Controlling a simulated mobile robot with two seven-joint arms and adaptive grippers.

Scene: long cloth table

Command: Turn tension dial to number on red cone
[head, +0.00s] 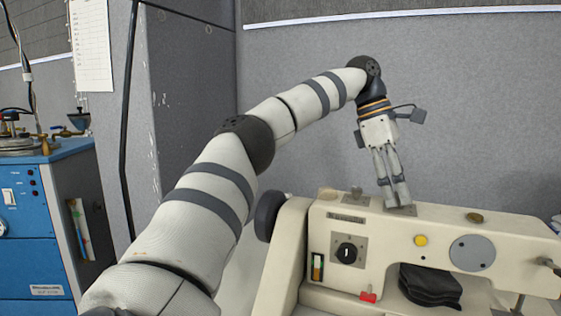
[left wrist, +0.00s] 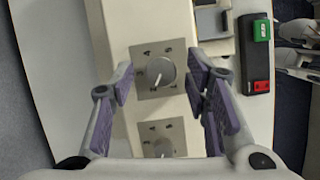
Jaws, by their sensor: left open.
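A cream sewing machine (head: 325,228) stands in front of me. My left gripper (head: 400,205) points down at its top, close above a grey plate. In the left wrist view, the fingers of my left gripper (left wrist: 167,85) are open on both sides of a round grey dial (left wrist: 162,72) on a square marked plate. I cannot tell whether the fingers touch the dial. A second dial (left wrist: 158,147) sits below it in that view. I make out no red cone in either view.
A black front knob (head: 347,253), a yellow button (head: 421,240) and a small red part (head: 368,297) are on the machine's front. A black handwheel (head: 268,215) is at its left end. A blue cabinet (head: 30,210) stands far left. Grey panels close the back.

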